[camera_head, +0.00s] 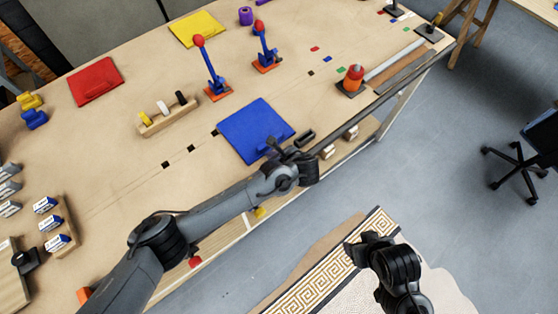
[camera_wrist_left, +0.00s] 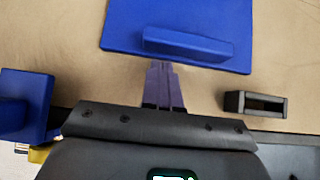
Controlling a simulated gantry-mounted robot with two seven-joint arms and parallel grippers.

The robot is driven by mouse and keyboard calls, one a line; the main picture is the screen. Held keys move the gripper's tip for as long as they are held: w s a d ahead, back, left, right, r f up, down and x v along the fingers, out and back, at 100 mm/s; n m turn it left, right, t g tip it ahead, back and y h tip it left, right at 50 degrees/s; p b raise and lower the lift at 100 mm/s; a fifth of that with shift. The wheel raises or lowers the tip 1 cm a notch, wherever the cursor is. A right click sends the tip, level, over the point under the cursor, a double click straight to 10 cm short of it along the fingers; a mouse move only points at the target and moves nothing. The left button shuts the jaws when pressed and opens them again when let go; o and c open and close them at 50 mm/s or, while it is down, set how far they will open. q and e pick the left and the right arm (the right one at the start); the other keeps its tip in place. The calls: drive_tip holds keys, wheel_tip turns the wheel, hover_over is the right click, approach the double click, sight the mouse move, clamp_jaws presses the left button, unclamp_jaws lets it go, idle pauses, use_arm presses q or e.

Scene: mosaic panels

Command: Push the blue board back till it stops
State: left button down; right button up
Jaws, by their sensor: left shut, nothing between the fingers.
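The blue board (camera_head: 250,125) lies flat on the wooden table near its front edge, with a raised blue bar along its near side. In the left wrist view the board (camera_wrist_left: 180,15) fills the top middle, and its bar (camera_wrist_left: 188,45) lies just ahead of my fingers. My left gripper (camera_head: 272,147) is shut and empty at the board's near edge. Its fingertips (camera_wrist_left: 163,66) point at the bar; I cannot tell whether they touch it. My right gripper (camera_head: 356,247) hangs over the floor, away from the table; its jaw opening is unclear.
A black slotted block (camera_wrist_left: 255,103) lies right of my left fingers, and another blue piece (camera_wrist_left: 25,105) is at left. An orange-topped post (camera_head: 352,80) stands right.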

use_arm(q)
drive_tip(key=shift+w+a, duration=0.2)
drive_tip(key=shift+w, duration=0.1)
